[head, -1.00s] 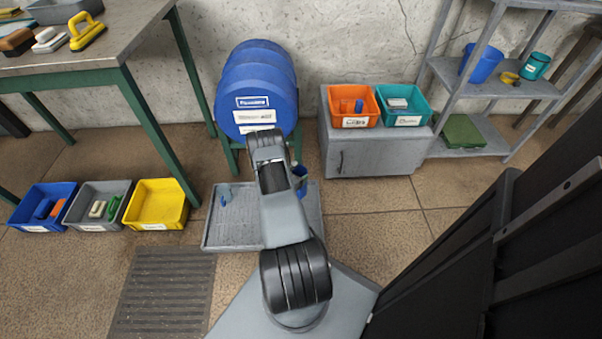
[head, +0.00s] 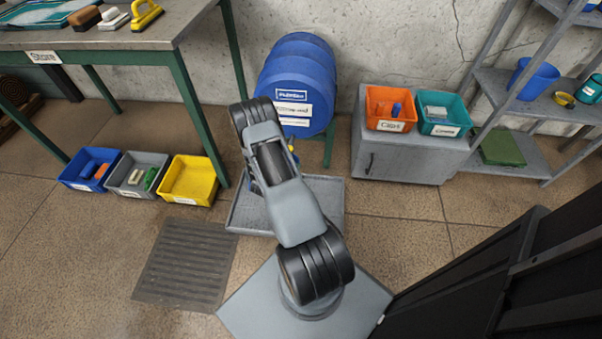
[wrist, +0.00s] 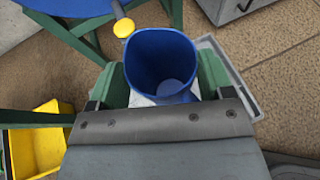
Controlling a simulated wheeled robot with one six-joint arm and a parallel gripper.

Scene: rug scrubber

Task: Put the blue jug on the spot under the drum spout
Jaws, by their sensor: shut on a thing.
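The blue jug (wrist: 160,62) is upright and seen from above in the wrist view. My gripper (wrist: 163,80) is shut on it, with a green finger on each side. The blue drum (head: 297,82) lies on its side on a green stand by the wall in the head view. Its yellow spout (wrist: 124,27) is just beyond the jug's rim, up and left in the wrist view. The grey tray (head: 325,195) is on the floor below the drum. My arm hides the gripper and most of the jug in the head view. The spot under the spout cannot be made out.
Blue (head: 90,169), grey (head: 137,174) and yellow (head: 189,181) bins stand left of the tray. A floor grate (head: 185,262) lies in front of them. A grey cabinet (head: 405,158) with orange and teal bins stands to the right. A green-legged table (head: 180,60) is at the left.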

